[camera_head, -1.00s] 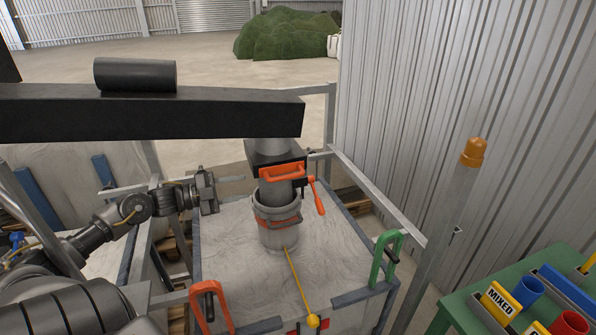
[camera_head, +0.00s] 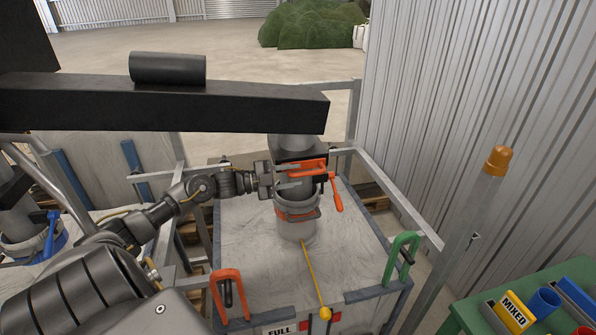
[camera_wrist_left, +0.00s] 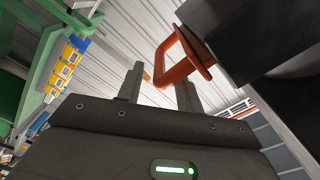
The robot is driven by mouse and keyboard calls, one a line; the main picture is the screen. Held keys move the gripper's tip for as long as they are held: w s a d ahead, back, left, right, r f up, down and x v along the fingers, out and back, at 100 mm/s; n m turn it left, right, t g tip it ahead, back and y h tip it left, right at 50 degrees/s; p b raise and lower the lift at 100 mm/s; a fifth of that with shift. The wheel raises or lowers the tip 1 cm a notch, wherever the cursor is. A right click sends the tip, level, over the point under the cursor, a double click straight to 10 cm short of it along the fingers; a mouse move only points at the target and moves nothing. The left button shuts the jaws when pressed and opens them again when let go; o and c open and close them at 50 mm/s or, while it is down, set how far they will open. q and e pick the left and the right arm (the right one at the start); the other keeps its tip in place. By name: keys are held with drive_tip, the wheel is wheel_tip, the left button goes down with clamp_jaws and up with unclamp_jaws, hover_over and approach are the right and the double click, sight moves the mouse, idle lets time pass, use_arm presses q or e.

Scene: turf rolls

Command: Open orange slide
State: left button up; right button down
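The orange slide (camera_head: 308,165) is a bracket-shaped handle on a dark box around the grey spout (camera_head: 297,143). In the left wrist view the orange handle (camera_wrist_left: 171,64) stands beyond the fingers, partly between them. My left gripper (camera_head: 298,177) comes in from the left at the spout, its fingertips beside and just below the slide. In the left wrist view its two fingers (camera_wrist_left: 162,82) are apart, with no grip on the handle visible. I cannot tell whether a finger touches it. My right gripper is in neither view.
An orange lever (camera_head: 337,194) hangs right of the spout. Below is a grey collar with an orange band (camera_head: 298,213) on the white bag top (camera_head: 255,235). Orange (camera_head: 229,293) and green (camera_head: 401,257) clamps stand at the front. A black beam (camera_head: 230,108) crosses above.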

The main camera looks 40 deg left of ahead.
use_arm(q)
drive_tip(key=shift+x, duration=1)
drive_tip(key=shift+c, duration=0.5)
